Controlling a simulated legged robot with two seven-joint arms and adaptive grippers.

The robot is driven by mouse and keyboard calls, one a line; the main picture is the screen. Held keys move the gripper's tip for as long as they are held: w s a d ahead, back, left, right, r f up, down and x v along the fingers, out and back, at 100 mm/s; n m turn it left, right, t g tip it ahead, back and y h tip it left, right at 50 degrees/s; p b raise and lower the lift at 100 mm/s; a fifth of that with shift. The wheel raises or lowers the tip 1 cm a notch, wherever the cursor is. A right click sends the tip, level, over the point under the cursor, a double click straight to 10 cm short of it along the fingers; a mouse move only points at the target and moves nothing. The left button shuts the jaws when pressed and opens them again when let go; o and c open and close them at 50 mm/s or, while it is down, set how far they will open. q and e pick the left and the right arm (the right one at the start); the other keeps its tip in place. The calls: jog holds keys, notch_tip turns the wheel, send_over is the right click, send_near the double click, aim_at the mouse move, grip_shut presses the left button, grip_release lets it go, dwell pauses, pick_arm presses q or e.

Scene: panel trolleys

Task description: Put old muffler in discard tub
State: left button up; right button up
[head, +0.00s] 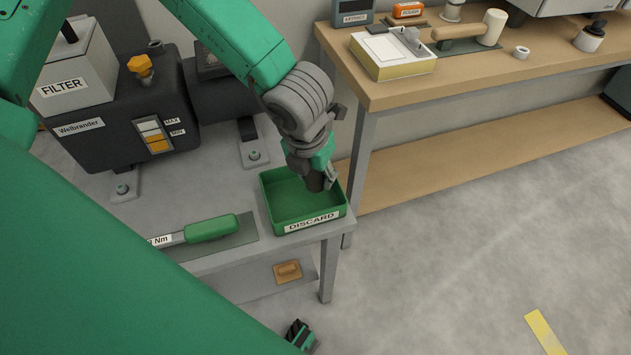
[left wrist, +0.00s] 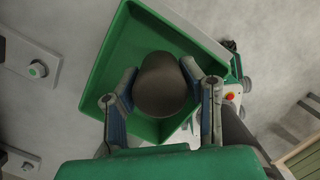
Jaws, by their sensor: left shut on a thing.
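The old muffler (head: 315,183) is a dark, stubby cylinder. In the left wrist view its round dark end (left wrist: 161,86) sits between both fingers. My left gripper (head: 322,176) is shut on it and holds it over the green discard tub (head: 277,217), toward the tub's right side. The tub is an open box with a DISCARD label on its front, and it also shows in the left wrist view (left wrist: 103,58). Its visible floor looks empty. I cannot tell whether the muffler touches the tub. My right gripper is not clearly seen.
The tub stands at the right front corner of a grey trolley (head: 262,243). A green-handled torque tool (head: 211,228) lies left of it. A dark machine (head: 125,130) with a FILTER box (head: 75,80) stands behind.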

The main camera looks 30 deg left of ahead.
pick_arm(q)
notch_tip(320, 180, down, 2)
jog(key=shift+f, duration=0.25)
jog(key=shift+r, duration=0.1)
jog(key=o, duration=0.9)
jog(key=r+p, duration=0.1)
jog(key=r, duration=0.3)
jog(key=s+r, duration=0.1)
jog(key=r, duration=0.2)
jog(key=s+r+p, duration=0.1)
jog(key=r, duration=0.3)
jog(key=shift+a+r+p, duration=0.1)
jog(key=shift+r+p, duration=0.25)
jog(key=shift+r, duration=0.1)
